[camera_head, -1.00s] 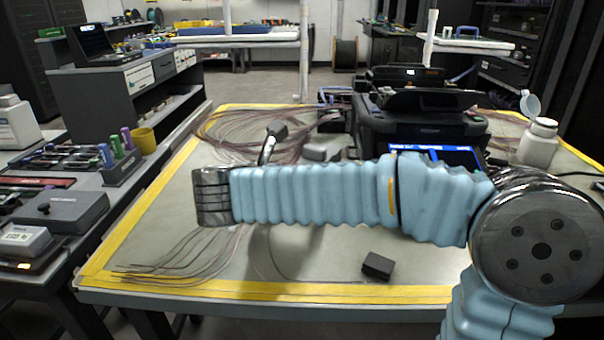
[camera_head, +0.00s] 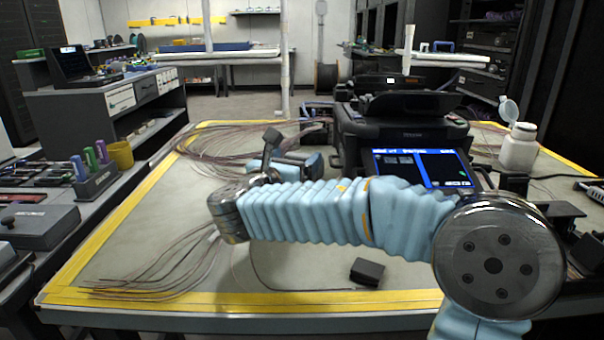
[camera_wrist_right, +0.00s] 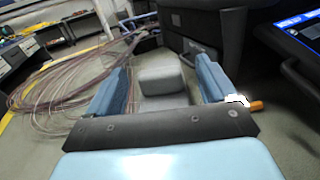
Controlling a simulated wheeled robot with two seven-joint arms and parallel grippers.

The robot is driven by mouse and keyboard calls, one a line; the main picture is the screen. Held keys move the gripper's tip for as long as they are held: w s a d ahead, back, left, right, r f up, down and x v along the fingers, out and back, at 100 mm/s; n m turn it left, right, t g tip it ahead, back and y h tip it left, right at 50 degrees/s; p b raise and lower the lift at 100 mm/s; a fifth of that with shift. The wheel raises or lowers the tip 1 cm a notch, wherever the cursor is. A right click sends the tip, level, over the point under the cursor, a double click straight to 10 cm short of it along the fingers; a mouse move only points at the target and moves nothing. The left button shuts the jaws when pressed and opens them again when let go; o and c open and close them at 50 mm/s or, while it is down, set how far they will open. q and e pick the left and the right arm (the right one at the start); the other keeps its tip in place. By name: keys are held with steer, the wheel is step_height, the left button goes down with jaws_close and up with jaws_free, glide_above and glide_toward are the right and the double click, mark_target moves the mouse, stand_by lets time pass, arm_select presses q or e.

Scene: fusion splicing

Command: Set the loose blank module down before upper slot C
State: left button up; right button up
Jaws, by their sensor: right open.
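My right gripper (camera_head: 290,160) is open in the head view, out over the middle of the table, its arm coming in from the right. In the right wrist view the gripper (camera_wrist_right: 165,80) has its two blue fingers spread on either side of a grey block (camera_wrist_right: 160,78). I see no clear sign that they touch it. A small dark block (camera_head: 367,271) lies alone near the table's front edge. I cannot tell which block is the loose blank module. No slot labelled C can be made out. My left gripper is not in view.
The black splicer (camera_head: 405,135) with a lit screen (camera_head: 425,168) stands behind my right arm. Thin fibres (camera_head: 215,145) lie coiled at the back left. A white bottle (camera_head: 520,148) stands at the right. The table's left middle is clear.

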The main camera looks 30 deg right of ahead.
steer(key=x, duration=0.4)
steer(key=shift+w+d, duration=0.15)
steer(key=c, duration=1.6)
